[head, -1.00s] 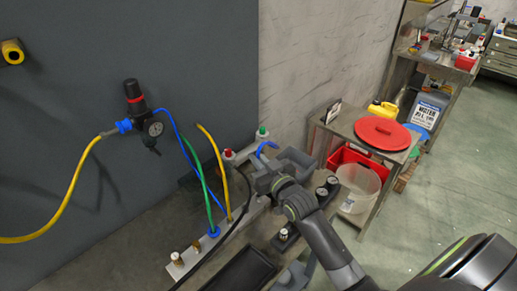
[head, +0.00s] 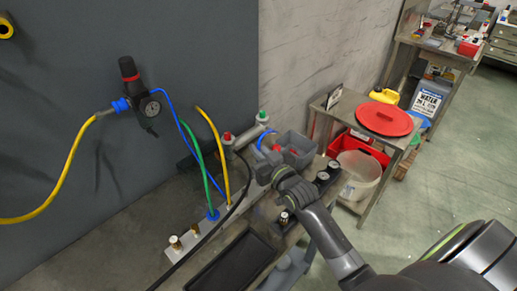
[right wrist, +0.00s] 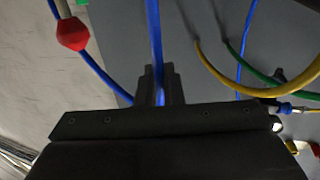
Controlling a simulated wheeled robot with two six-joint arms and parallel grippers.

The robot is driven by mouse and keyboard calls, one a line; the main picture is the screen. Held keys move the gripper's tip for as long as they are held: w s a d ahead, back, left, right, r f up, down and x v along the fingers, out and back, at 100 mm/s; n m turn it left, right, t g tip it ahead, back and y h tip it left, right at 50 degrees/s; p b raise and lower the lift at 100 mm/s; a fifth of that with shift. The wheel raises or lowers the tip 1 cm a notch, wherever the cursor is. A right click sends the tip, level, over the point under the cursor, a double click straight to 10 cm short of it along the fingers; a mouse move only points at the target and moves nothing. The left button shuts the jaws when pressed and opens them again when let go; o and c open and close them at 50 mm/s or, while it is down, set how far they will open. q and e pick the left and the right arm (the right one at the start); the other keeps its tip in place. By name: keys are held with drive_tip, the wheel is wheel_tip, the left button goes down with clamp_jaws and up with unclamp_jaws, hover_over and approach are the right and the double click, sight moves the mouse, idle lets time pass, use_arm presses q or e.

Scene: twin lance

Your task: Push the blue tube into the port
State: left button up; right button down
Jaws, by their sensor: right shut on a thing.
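A blue tube (head: 263,138) arcs up beside my right gripper (head: 265,172) in the head view. In the right wrist view the blue tube (right wrist: 156,45) runs down between the fingers of my right gripper (right wrist: 155,85), which is shut on it. The tube's end is hidden. A pale manifold bar (head: 190,246) lies left of and below the gripper, with brass fittings (head: 195,229) and a blue fitting (head: 213,215). I cannot tell which opening is the port, or whether the tube touches it. My left gripper is not in view.
Green (head: 200,160) and yellow (head: 217,140) hoses and another blue tube (head: 176,112) rise near the bar. A black regulator (head: 131,78) is on the wall. A grey bin (head: 296,145) stands behind the gripper. A dark tray (head: 232,262) lies in front.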

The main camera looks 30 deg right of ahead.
drive_tip(key=shift+f+b, duration=0.8)
drive_tip(key=shift+f, duration=0.45)
idle(0.8)
drive_tip(key=shift+f+b, duration=0.9)
drive_tip(key=shift+f, duration=0.4)
drive_tip(key=shift+r, duration=0.1)
drive_tip(key=shift+r+p, duration=0.9)
drive_tip(key=shift+p, duration=0.05)
idle(1.1)
drive_tip(key=shift+f, duration=0.2)
drive_tip(key=shift+f+b, duration=0.35)
